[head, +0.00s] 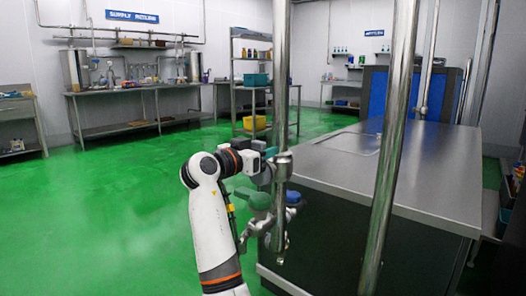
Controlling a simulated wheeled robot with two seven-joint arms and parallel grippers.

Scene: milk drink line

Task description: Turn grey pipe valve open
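A grey vertical pipe (281,70) stands in the middle of the head view. Below, a green handle (260,201) and a blue handle (292,197) sit on the lower pipework.
A second shiny pipe (400,120) slants up in front of a steel-topped counter (440,165) at right. A wire shelf (236,95) and a long steel bench (130,127) stand at the back. The green floor (110,220) at left is clear.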

